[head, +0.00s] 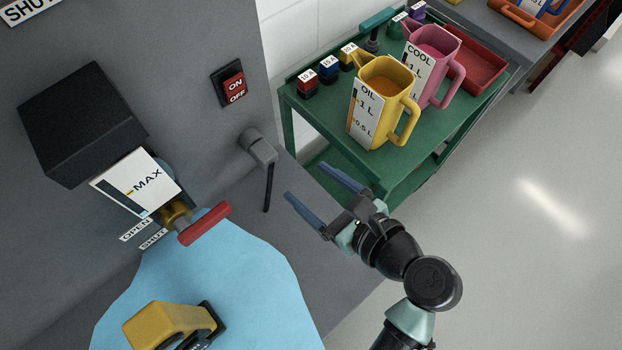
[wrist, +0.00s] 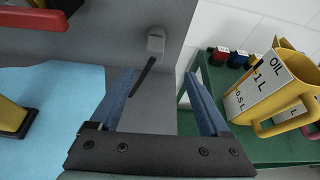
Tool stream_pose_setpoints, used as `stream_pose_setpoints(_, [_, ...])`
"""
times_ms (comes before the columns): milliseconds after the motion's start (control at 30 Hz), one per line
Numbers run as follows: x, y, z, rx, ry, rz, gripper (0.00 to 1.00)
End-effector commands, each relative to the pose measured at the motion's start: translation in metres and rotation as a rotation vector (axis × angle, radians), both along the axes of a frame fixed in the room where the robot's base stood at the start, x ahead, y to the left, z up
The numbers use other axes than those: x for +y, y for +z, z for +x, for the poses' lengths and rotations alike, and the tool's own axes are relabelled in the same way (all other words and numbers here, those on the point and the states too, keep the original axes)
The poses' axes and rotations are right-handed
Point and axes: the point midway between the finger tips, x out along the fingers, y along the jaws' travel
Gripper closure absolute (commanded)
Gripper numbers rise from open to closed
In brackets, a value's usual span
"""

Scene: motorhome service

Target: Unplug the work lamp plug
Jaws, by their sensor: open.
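A grey plug (head: 258,147) sits on the face of the grey unit below the ON/OFF switch, with a black cable hanging down from it. I take it to be the work lamp plug. It also shows in the wrist view (wrist: 156,42), beyond the fingertips and between them in the picture. My gripper (head: 306,181) is open and empty, its two blue fingers apart. In the head view it is to the lower right of the plug, clear of it. In the wrist view the open fingers (wrist: 160,75) point toward the plug, and the cable shows between them.
A red-handled valve (head: 204,223) and a yellow-handled part (head: 168,325) stand to the left near a light-blue surface. A green cart (head: 330,130) on the right bears a yellow oil jug (head: 383,95), a pink coolant jug (head: 436,60) and a red tray (head: 478,65).

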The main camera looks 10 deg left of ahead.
Motion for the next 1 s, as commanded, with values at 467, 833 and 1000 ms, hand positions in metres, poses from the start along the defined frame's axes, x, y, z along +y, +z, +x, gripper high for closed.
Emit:
stream_pose_setpoints(467, [0.049, -0.027, 0.029, 0.047, -0.001, 0.048, 0.2])
stream_pose_setpoints(833, [0.09, -0.049, 0.062, 0.046, -0.003, 0.047, 0.2])
stream_pose_setpoints(1000, [0.096, -0.052, 0.067, 0.045, -0.004, 0.046, 0.2])
